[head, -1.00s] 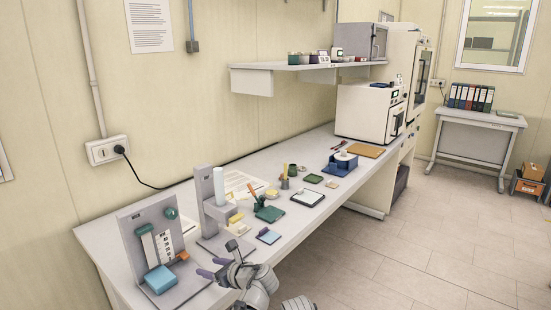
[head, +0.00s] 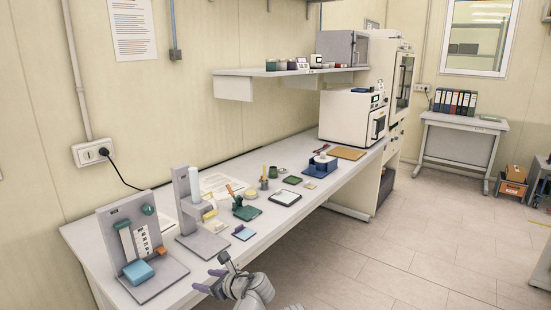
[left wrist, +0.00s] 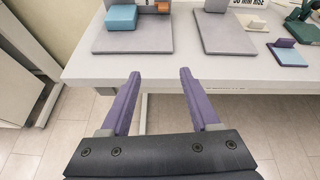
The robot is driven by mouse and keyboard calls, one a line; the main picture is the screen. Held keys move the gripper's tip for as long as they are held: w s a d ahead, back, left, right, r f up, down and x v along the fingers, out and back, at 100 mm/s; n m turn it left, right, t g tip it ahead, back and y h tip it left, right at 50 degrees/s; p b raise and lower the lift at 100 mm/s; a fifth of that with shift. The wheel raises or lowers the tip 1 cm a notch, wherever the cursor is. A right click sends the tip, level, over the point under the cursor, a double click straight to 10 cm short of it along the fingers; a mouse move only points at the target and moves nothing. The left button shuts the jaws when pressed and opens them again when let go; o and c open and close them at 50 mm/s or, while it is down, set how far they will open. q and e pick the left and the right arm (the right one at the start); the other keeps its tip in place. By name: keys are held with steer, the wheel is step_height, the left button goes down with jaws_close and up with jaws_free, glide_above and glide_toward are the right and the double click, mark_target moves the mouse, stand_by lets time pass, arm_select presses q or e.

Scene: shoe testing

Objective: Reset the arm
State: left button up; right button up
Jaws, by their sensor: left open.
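My left gripper (head: 209,280) is open and empty, at the front edge of the long white bench (head: 265,214) in the head view. In the left wrist view its two purple fingers (left wrist: 160,75) point toward the bench edge with a clear gap between them. Nothing is between the fingers. A grey test stand with a blue block (head: 138,272) is to its left on the bench. The blue block also shows in the left wrist view (left wrist: 121,18). My right gripper is not seen.
A second grey stand (head: 204,243), a light-blue pad (head: 243,232), a green tool holder (head: 246,212) and a clipboard (head: 285,197) sit along the bench. A white oven (head: 345,116) stands at the far end. The floor (head: 390,255) to the right is open.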

arm_select(q)
steer(key=s+d+f+n+g+h+p, duration=0.1)
steer(key=s+d+f+n+g+h, duration=0.3)
steer(key=s+d+n, duration=0.3)
steer(key=s+d+f+n+g+h+p, duration=0.2)
steer(key=s+d+f+n+g+h, duration=0.2)
steer(key=s+n, duration=0.9)
steer(key=s+d+f+h, duration=0.1)
steer(key=d, duration=0.1)
steer(key=shift+d+f+n, duration=0.15)
steer(key=shift+d+n, duration=0.15)
steer(key=shift+d, duration=0.05)
stand_by(2.5)
